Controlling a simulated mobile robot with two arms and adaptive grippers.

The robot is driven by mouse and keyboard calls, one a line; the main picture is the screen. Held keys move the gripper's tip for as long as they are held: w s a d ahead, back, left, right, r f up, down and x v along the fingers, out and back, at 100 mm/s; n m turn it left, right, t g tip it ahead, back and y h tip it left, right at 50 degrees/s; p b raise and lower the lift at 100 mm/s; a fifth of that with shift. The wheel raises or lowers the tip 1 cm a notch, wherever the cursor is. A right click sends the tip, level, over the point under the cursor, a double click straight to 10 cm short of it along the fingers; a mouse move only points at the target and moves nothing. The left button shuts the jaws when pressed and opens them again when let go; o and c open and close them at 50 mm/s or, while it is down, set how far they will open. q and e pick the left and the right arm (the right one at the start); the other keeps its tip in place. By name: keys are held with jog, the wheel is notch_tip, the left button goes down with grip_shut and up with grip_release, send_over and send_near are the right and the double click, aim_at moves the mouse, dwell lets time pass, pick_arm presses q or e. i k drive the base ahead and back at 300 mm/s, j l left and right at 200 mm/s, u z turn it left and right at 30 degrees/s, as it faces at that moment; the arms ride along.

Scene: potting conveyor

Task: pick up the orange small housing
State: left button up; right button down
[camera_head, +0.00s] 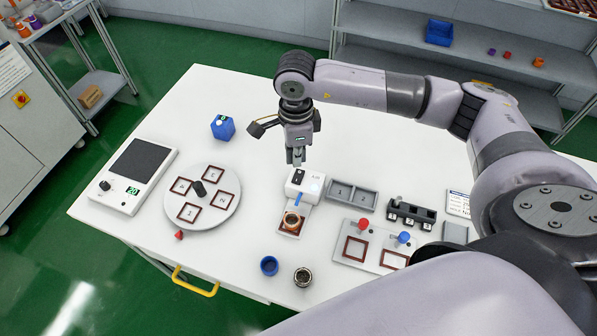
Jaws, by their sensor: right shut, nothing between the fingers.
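My right gripper (295,157) points down over the table, above and behind the white device in the picture. Its fingers are shut and empty, apart from the housing. Another small orange part (538,62) stands on the back shelf at the right. My left gripper is not in view.
The white table (250,110) also holds a round dial plate (203,172), a scale (139,163), a blue container (222,127), a grey two-slot tray (353,194) and a fixture with red and blue knobs (350,225). A blue ring (269,265) and dark metallic cup (303,277) stand near the front edge.

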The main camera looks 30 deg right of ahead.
aim_at(291, 219)
jog(key=k+j, duration=0.5)
jog(key=k, duration=0.2)
jog(key=k+j, duration=0.5)
jog(key=k, duration=0.15)
